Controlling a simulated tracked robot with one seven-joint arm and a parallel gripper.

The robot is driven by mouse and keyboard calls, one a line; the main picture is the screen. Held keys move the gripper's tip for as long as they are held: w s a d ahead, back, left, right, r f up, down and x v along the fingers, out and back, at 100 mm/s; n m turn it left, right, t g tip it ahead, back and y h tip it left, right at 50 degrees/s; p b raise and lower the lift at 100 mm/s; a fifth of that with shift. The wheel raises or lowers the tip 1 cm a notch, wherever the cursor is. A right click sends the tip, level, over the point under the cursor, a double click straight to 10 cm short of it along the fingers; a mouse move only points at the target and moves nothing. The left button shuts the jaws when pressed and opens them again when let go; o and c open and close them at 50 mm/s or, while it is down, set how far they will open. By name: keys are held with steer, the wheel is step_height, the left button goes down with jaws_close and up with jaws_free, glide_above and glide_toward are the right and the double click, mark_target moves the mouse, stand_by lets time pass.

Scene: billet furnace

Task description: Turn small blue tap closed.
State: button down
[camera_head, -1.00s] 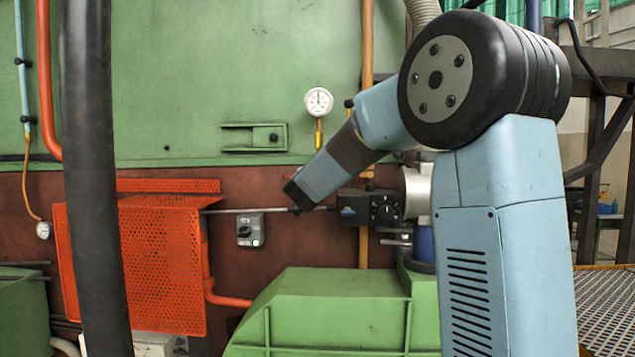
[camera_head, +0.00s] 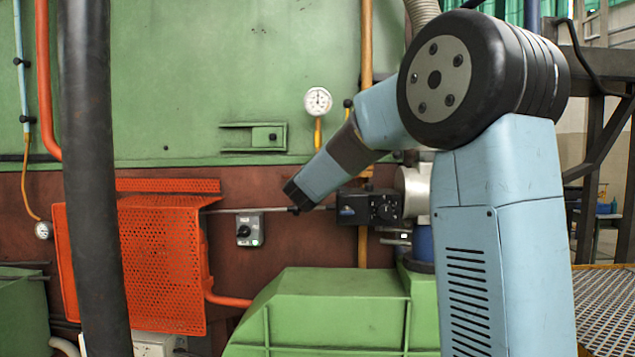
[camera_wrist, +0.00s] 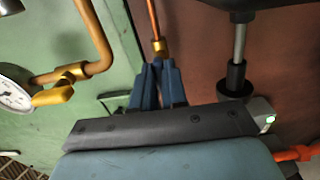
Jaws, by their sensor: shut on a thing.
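My gripper (camera_wrist: 158,66) shows in the wrist view as two blue-grey fingers, close together below a brass fitting on a thin copper-coloured pipe (camera_wrist: 152,15). The fingers are shut on the small blue tap at this fitting. The fingers cover most of the tap, and its handle angle cannot be made out. In the head view, my arm's lower end covers the gripper and the tap.
A black cylinder on a rod (camera_wrist: 236,78) is to the right. In the head view, an orange mesh guard (camera_head: 160,265), a switch box (camera_head: 250,229) and a green housing (camera_head: 330,305) are near.

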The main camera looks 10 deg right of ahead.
steer(key=c, duration=1.2)
jaws_free()
steer(key=shift+d+f, duration=0.15)
steer(key=shift+f, duration=0.1)
steer(key=shift+o, duration=0.2)
steer(key=shift+r, duration=0.1)
steer(key=v, duration=1.3)
steer(key=shift+s, duration=0.3)
steer(key=s+d+f+m+g+h, duration=0.1)
steer(key=s+d+f+m+g, duration=0.4)
steer(key=s, duration=0.4)
steer(key=s+d+f+m+g+h, duration=0.25)
steer(key=s+d+m, duration=0.25)
steer(key=s+d, duration=0.3)
steer(key=s+a+f+m+g+y, duration=0.2)
steer(key=s+a+f+y, duration=0.1)
steer(key=s, duration=0.5)
steer(key=s+a+f+m+g+y, duration=0.2)
steer(key=s+a+f+y, duration=0.2)
steer(key=s+f+y, duration=0.2)
steer(key=shift+s+a, duration=0.3)
steer(key=shift+s, duration=0.75)
